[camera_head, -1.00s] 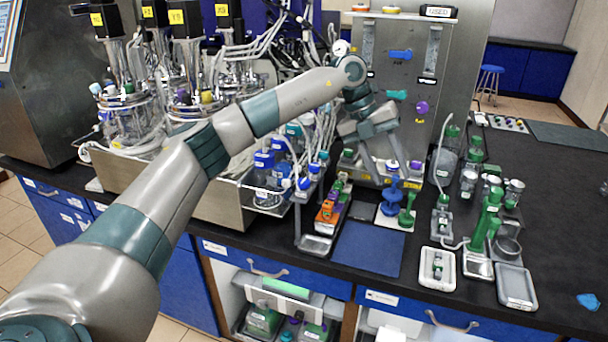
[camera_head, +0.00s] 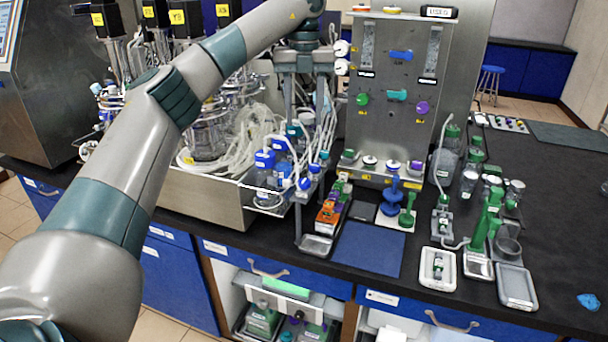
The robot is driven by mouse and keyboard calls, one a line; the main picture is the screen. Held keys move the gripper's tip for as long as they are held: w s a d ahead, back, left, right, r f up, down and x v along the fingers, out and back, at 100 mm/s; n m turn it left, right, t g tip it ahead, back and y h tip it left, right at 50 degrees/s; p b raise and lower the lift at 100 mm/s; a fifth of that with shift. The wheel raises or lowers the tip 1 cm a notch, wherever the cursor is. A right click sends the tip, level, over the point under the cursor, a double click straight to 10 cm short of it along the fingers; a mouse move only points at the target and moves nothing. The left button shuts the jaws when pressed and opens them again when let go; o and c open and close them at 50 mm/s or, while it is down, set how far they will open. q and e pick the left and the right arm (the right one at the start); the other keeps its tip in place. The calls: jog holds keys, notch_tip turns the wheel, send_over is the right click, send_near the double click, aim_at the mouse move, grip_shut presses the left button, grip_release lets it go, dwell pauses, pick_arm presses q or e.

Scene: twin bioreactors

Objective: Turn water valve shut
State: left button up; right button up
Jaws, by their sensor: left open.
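The steel control panel (camera_head: 385,140) stands upright at the back centre. It carries a blue handle (camera_head: 401,55), a teal handle (camera_head: 396,95), a green knob (camera_head: 362,99) and a purple knob (camera_head: 421,107). Two white knobs (camera_head: 342,57) stick out at its left edge. I cannot tell which of these is the water valve. My left gripper (camera_head: 308,100) is open and empty, with its fingers pointing down, just left of the panel and the white knobs. It appears in front of the tubing. My right gripper is not in view.
Glass bioreactor vessels (camera_head: 210,135) with tangled tubing stand at the left in a steel tray (camera_head: 205,198). Blue-capped bottles (camera_head: 265,165) stand below my left gripper. A blue mat (camera_head: 368,250) lies clear at the front. Green-capped bottles (camera_head: 447,150) stand right of the panel.

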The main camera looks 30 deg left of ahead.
aim_at(304, 181)
pick_arm(q)
notch_tip(304, 181, down, 17)
jog(key=p, duration=0.3)
jog(key=shift+f+p, duration=0.15)
jog(key=shift+p, duration=0.2)
jog(key=c, duration=1)
